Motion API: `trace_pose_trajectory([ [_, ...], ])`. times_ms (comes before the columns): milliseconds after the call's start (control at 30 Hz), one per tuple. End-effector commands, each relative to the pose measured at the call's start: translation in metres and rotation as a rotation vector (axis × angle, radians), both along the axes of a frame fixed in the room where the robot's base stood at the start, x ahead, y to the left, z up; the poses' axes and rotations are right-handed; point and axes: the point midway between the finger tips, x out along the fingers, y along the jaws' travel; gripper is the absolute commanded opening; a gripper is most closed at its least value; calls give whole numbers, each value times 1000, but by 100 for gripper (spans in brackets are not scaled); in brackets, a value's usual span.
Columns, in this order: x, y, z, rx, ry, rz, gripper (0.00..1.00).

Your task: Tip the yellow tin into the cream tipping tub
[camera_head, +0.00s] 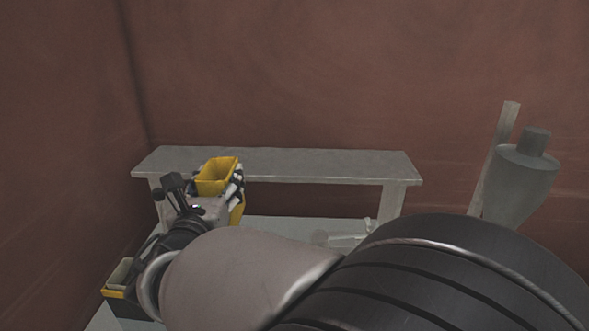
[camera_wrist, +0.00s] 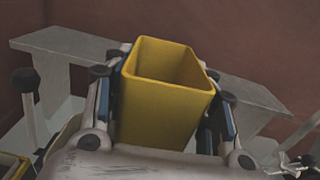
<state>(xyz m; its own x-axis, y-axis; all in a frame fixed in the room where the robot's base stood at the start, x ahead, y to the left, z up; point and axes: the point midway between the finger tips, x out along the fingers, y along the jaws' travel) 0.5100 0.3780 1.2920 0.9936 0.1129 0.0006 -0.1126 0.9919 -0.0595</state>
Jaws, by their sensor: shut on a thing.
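The yellow tin (camera_head: 217,178) is an open-topped, square-mouthed box in front of the grey shelf in the head view. It fills the middle of the wrist view (camera_wrist: 160,112), mouth facing up; its inside looks yellow and I cannot make out any contents. My gripper (camera_wrist: 168,105) is shut on the tin, one finger on each side, and holds it near shelf height. A cream-rimmed container (camera_head: 119,272) with black and yellow on its side stands at the lower left, partly hidden by my arm. I cannot tell for certain whether it is the cream tipping tub.
The grey shelf (camera_head: 310,164) on legs runs along the back, close behind the tin. A lower pale surface (camera_head: 290,228) lies beneath it. A grey hopper-like vessel (camera_head: 520,182) stands at the right beside a post. Walls close off the left and back.

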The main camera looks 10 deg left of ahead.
Motion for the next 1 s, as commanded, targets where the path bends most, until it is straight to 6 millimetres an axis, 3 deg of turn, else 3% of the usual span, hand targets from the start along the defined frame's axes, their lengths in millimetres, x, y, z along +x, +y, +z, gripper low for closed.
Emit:
trace_pose_trajectory([
  [433,0,-2,17,-289,-32,-1,23],
  [600,0,-1,2,-463,-53,0,23],
  [1000,0,-1,0,-453,-52,0,23],
])
